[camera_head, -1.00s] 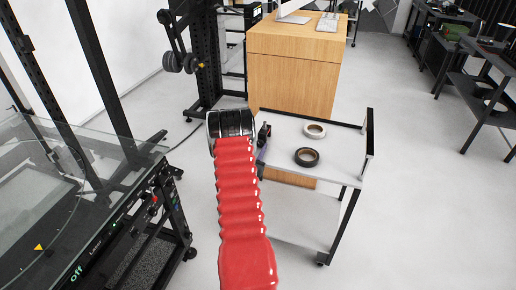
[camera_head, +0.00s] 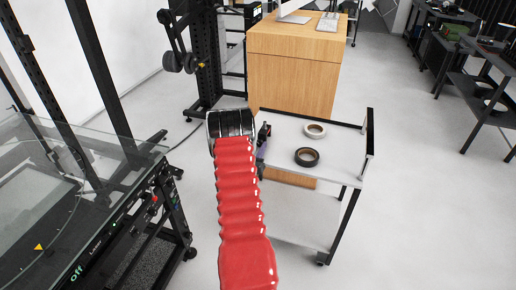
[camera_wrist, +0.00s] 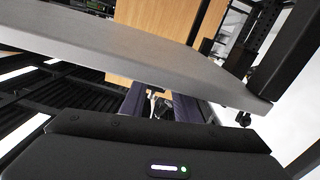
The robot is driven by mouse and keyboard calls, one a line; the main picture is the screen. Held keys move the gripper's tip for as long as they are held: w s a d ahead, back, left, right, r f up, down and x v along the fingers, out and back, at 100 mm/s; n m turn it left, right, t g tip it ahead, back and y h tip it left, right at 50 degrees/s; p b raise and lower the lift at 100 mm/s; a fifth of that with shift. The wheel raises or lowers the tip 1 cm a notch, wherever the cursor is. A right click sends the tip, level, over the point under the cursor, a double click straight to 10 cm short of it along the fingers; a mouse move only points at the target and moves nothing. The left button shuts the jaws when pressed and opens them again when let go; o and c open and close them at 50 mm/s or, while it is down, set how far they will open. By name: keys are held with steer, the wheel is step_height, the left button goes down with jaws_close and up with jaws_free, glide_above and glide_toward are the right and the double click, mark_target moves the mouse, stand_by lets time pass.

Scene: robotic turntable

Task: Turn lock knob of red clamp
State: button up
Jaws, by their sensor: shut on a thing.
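My gripper shows in the wrist view (camera_wrist: 160,105), its dark purple-grey fingers close together just below the edge of a grey tabletop. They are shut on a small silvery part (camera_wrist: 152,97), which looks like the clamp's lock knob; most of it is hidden. No red clamp body can be made out in either view. In the head view my red-sleeved arm reaches to the left edge of the small cart (camera_head: 345,168) and hides most of the gripper. A small dark part (camera_head: 264,133) shows at that edge; I cannot tell whether it belongs to the clamp.
A black tape roll (camera_head: 307,157) and a white roll (camera_head: 315,130) lie on the cart. A wooden cabinet (camera_head: 295,80) stands behind it. A glass-topped black machine (camera_head: 100,190) is at the left. The floor to the right is clear.

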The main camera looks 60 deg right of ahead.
steer(key=shift+n, duration=0.7)
steer(key=o, duration=1.1)
steer(key=shift+c, duration=0.2)
steer(key=shift+a, duration=0.1)
steer(key=s+a, duration=0.1)
steer(key=a, duration=1.2)
steer(key=shift+s+a, duration=0.25)
steer(key=shift+a, duration=0.05)
